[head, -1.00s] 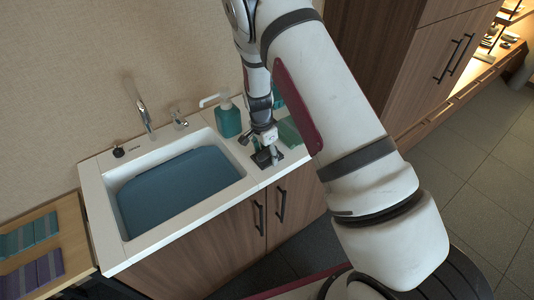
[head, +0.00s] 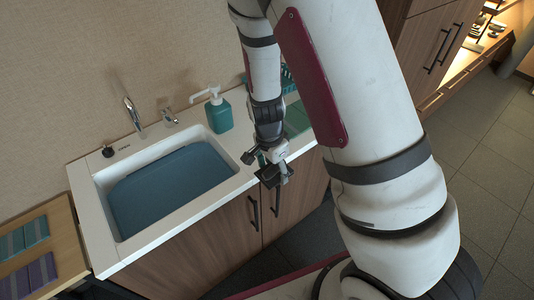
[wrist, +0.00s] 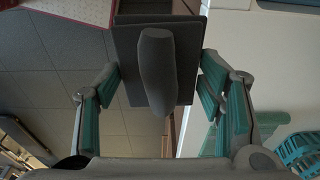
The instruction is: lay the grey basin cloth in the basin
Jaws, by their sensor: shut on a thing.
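The grey basin cloth (wrist: 130,65) is a flat, dark grey folded piece with a rounded ridge in the middle. My gripper (head: 275,163) is shut on it by the ridge, with the teal finger pads on either side in the wrist view. In the head view the cloth (head: 268,178) shows small and dark under my gripper, at the counter's front edge right of the basin. The basin (head: 228,160) is a white rectangular sink with a blue area filling most of its inside. My gripper is outside the basin, to its right.
A teal soap bottle (head: 218,113) stands behind the basin's right end. A tap (head: 133,115) rises at the back. Folded teal cloths (head: 296,118) lie on the counter at right. A wooden side table (head: 60,235) with teal and purple cloths is at left.

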